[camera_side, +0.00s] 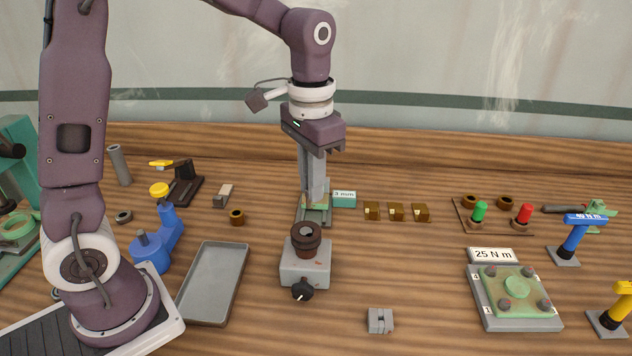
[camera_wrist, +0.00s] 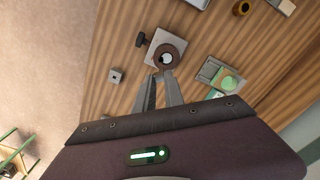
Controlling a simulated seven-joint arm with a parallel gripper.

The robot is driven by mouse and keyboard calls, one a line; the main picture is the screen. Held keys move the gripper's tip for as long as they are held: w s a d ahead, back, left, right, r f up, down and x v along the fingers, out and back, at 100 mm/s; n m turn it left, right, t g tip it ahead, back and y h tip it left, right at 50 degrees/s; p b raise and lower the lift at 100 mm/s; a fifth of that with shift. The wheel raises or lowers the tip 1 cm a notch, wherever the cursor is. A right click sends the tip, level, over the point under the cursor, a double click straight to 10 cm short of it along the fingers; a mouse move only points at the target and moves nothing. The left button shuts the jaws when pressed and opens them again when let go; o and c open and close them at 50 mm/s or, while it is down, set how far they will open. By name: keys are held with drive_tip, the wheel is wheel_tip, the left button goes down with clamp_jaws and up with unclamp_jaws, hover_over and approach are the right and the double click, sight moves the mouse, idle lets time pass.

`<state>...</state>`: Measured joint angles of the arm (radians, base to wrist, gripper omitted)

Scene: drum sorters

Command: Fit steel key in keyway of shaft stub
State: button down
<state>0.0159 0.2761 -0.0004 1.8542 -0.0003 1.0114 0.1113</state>
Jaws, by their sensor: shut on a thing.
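The shaft stub (camera_side: 306,238) is a dark brown upright cylinder with a paler centre, held in a grey block (camera_side: 304,268) with a black knob (camera_side: 302,290) at its front. In the wrist view the stub (camera_wrist: 165,57) lies just beyond my fingertips. My gripper (camera_side: 316,203) points down, behind the stub in the side view and in front of a grey-green fixture (camera_side: 327,216). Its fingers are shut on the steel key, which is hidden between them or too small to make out. In the wrist view my gripper (camera_wrist: 160,76) also shows no clear key. The keyway cannot be made out.
A teal box marked 3 mm (camera_side: 344,199) stands beside the fixture, with several brass blocks (camera_side: 396,212) to its right. An empty grey tray (camera_side: 213,284) lies left of the stub's block. A small grey block (camera_side: 380,320) lies at the front right. The wood between them is clear.

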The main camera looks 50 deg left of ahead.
drive_tip(key=shift+f, duration=2.75)
drive_tip(key=shift+f, duration=1.7)
drive_tip(key=c, duration=1.3)
unclamp_jaws()
drive_tip(key=shift+c, duration=0.2)
wheel_tip(320, 180, up, 7)
drive_tip(key=shift+r, duration=0.1)
